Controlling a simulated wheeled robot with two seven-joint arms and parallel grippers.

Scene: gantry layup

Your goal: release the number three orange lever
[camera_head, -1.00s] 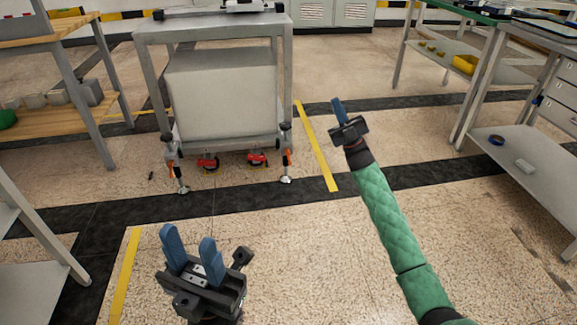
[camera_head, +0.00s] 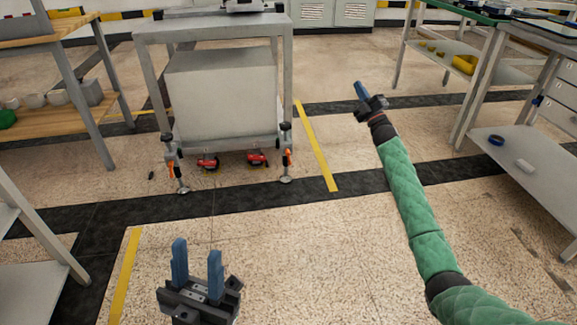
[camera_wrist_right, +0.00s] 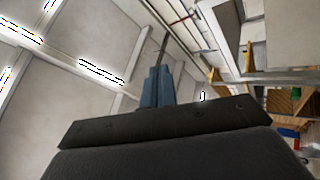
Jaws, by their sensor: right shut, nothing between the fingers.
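Two orange levers show on the near legs of the grey wheeled cart (camera_head: 284,85): a left orange lever (camera_head: 171,168) and a right orange lever (camera_head: 289,157). I cannot read any number, so I cannot tell which is number three; the cart's far legs are mostly hidden. My right gripper (camera_head: 358,86) is shut and empty, in the air to the right of the cart, apart from both levers. Its blue fingers are together in the right wrist view (camera_wrist_right: 157,85). My left gripper (camera_head: 197,246) is open and empty, low in front of the cart.
Red casters (camera_head: 257,159) sit under the cart between its levelling feet. A wooden-topped bench (camera_head: 70,25) stands left and a grey shelf unit (camera_head: 530,160) right. The speckled floor (camera_head: 300,235) in front of the cart is clear, with yellow tape lines.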

